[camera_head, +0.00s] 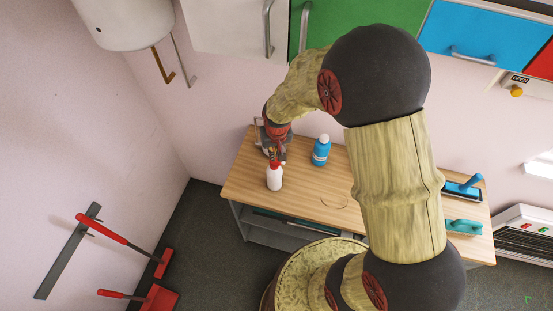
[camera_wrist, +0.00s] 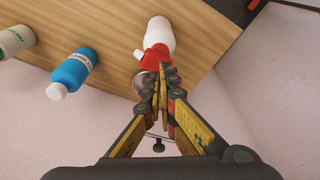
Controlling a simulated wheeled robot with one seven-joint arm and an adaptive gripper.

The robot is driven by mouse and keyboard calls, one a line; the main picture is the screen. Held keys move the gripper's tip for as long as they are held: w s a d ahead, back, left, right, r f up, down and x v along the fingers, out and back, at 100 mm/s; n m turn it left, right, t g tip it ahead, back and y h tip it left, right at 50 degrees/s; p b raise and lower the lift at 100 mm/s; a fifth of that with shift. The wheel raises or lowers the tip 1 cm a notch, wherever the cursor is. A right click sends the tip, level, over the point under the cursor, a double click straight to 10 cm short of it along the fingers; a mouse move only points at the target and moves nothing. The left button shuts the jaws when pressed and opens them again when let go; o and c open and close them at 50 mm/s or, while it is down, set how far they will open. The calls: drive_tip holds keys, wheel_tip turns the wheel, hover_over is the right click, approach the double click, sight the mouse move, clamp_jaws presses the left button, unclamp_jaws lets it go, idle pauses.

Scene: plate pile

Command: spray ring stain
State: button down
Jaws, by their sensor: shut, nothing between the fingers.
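A white spray bottle with a red trigger head (camera_head: 274,177) stands upright at the left end of the wooden counter. It also shows in the wrist view (camera_wrist: 160,36), just beyond my fingertips. My gripper (camera_wrist: 163,72) is shut and empty, its fingertips close to the red head; I cannot tell whether they touch it. In the head view my gripper (camera_head: 277,153) is behind the bottle and small. A thin brown ring stain (camera_head: 334,206) lies on the counter's front middle, partly beside my arm; it is not visible in the wrist view.
A blue bottle with a white cap (camera_head: 321,150) stands right of the spray bottle. The wrist view shows a white-and-green bottle (camera_wrist: 16,40) beyond it. A blue-handled tool (camera_head: 463,187) and a teal brush (camera_head: 464,226) lie at the counter's right end. Wall cabinets (camera_head: 480,34) hang above.

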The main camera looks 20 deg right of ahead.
drive_tip(key=shift+f+b, duration=1.05)
drive_tip(key=shift+f, duration=0.35)
drive_tip(key=shift+r, duration=0.25)
drive_tip(key=shift+r+p, duration=0.95)
drive_tip(key=shift+r, duration=0.3)
drive_tip(key=shift+f, duration=0.25)
drive_tip(key=shift+f+b, duration=1.15)
drive_tip(key=shift+f, duration=0.05)
drive_tip(key=shift+r, duration=0.15)
drive_tip(key=shift+r+p, duration=0.85)
drive_tip(key=shift+r, duration=0.45)
drive_tip(key=shift+r, duration=0.1)
